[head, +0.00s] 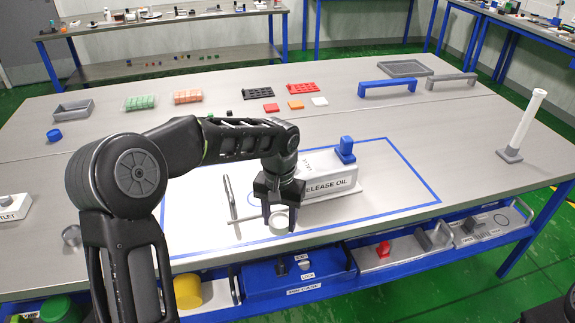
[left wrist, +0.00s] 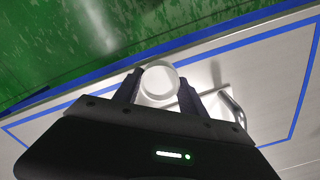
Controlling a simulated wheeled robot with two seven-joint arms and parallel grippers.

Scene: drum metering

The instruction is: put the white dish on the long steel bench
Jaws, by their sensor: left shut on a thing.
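The white dish (head: 279,220) is small and round, near the front edge of the large steel-topped bench (head: 440,130). My left gripper (head: 278,208) points down and is shut on it. In the left wrist view the dish (left wrist: 160,79) sits between the two dark fingers (left wrist: 160,92). It appears held just above a white panel inside a blue outline; whether it touches the surface I cannot tell.
A thin metal rod stand (head: 231,200) is to the left. Trays, blue and grey handles (head: 388,88) and coloured blocks lie farther back. A white post (head: 524,125) stands right.

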